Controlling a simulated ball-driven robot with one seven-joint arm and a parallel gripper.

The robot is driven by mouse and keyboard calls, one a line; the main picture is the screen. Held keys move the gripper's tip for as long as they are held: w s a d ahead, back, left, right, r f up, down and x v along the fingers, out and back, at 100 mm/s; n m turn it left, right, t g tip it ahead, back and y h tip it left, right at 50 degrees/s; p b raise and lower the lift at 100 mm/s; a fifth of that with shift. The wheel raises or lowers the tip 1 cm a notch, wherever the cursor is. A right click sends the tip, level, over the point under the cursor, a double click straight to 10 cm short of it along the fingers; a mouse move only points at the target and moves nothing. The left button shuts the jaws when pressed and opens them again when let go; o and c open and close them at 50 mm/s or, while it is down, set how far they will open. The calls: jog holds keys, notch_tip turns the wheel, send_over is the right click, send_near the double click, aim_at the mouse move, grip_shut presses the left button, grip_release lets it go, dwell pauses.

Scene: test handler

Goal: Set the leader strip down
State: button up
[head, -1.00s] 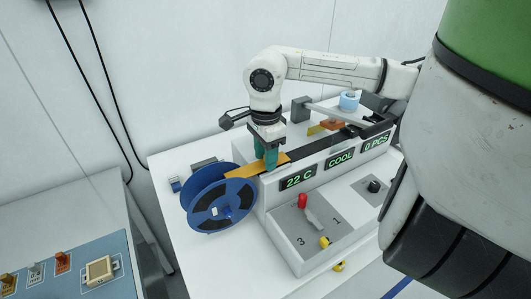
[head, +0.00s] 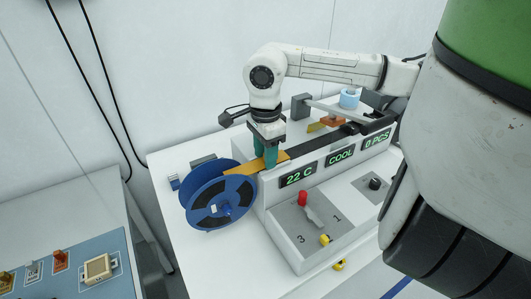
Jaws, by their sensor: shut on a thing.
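The orange-yellow leader strip (head: 243,169) runs from the blue reel (head: 215,197) at the left end of the test handler (head: 290,225) onto the near end of its dark track (head: 308,147). My gripper (head: 270,160), with green fingers pointing down, is shut on the strip near the track's left end. The fingers hide part of the strip. I cannot tell whether the strip touches the track under them.
The handler's front has displays reading "22 C" (head: 298,175), "COOL" and "0 PCS", a red-capped lever (head: 303,198) and a yellow knob (head: 324,239). A blue tape roll (head: 349,99) stands behind. A blue mat with parts (head: 85,256) lies on the left table.

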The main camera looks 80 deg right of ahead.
jog(key=shift+s+f+b, duration=0.1)
jog(key=shift+f+b, duration=0.6)
jog(key=shift+f, duration=0.15)
jog(key=o, duration=0.8)
jog(key=shift+r, duration=0.2)
jog(key=shift+r+p, duration=0.8)
jog(key=shift+r, duration=1.55)
jog(key=o, duration=0.5)
jog(key=shift+o, duration=0.2)
